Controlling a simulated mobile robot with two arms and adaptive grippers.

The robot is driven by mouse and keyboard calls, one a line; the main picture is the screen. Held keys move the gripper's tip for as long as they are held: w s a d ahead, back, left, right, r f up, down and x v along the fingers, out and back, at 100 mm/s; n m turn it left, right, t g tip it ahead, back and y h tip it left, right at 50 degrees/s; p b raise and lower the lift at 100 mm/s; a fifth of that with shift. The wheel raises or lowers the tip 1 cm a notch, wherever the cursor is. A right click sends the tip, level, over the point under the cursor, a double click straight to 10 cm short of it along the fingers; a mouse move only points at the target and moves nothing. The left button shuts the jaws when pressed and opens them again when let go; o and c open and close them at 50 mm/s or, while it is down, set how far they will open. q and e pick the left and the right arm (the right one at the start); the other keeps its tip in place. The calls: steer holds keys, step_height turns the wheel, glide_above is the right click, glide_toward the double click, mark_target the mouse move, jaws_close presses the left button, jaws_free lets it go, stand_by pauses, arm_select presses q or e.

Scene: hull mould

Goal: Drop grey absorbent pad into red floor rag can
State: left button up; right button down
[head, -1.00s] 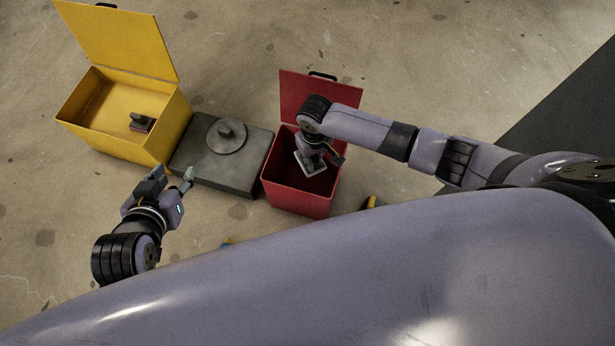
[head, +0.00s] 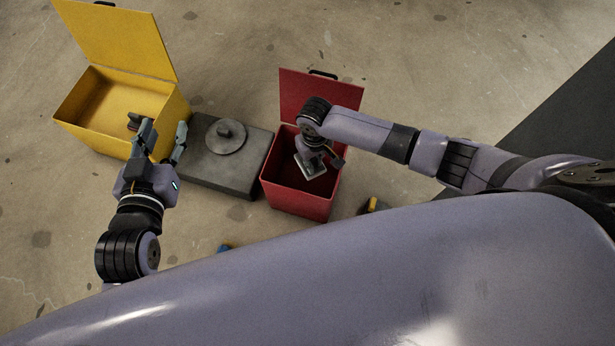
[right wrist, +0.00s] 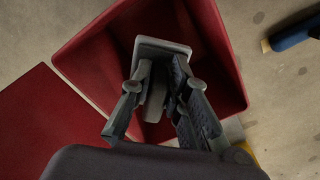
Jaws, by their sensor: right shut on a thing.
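The grey absorbent pad (head: 311,167) is held by my right gripper (head: 312,153) over the open mouth of the red floor rag can (head: 297,199). In the right wrist view the pad (right wrist: 163,45) shows a flat pale edge beyond the fingers, with a grey part between them. The right gripper (right wrist: 160,92) is shut on it, and the red can (right wrist: 222,60) surrounds it in that view. I cannot tell how deep the pad is. My left gripper (head: 165,138) is open and empty, near the front right corner of the yellow bin.
A dark grey block with a round knob (head: 215,170) lies between the bins. Small blue (head: 224,247) and yellow-black (head: 374,205) items lie on the floor.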

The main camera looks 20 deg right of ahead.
steer(key=c, duration=1.4)
jaws_free()
steer(key=shift+c, duration=0.2)
step_height(320, 180, up, 12)
